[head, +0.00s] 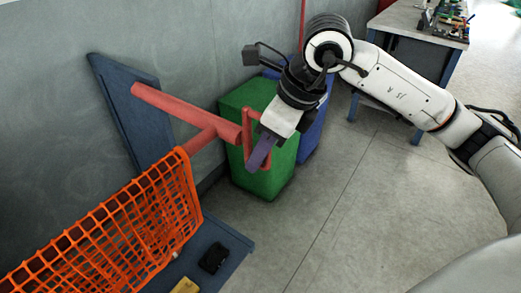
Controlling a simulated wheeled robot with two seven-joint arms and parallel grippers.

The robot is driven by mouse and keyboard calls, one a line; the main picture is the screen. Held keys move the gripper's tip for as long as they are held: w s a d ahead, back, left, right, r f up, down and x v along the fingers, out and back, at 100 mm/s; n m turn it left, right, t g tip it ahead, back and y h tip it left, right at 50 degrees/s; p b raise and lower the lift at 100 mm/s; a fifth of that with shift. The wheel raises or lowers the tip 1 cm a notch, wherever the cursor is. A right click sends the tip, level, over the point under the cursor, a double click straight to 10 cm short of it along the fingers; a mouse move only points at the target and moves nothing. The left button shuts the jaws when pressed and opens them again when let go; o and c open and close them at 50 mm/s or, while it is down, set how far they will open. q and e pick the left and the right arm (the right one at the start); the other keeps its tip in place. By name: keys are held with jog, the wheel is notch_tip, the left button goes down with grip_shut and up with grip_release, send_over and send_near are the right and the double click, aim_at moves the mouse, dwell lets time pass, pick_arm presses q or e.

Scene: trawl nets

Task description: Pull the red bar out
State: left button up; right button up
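A red bar (180,108) runs slantwise in front of the grey wall. Its right end has a thinner, upright red loop-shaped handle (246,130). A short red branch joins the bar to a red post (187,185) beside the orange net. My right gripper (258,158) comes down from the upper right, with its purple fingers at the handle, overlapping it in the picture. The fingers line up in this view, so I cannot tell whether they are open or closed on the handle. My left gripper is not in view.
An orange net (110,235) hangs at the lower left above a blue bench (222,232) with a black object (214,257) on it. Green (260,180) and blue (312,140) bins stand behind my gripper. The floor right of them is clear.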

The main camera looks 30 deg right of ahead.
jog(key=v, duration=1)
jog(key=shift+r, duration=0.15)
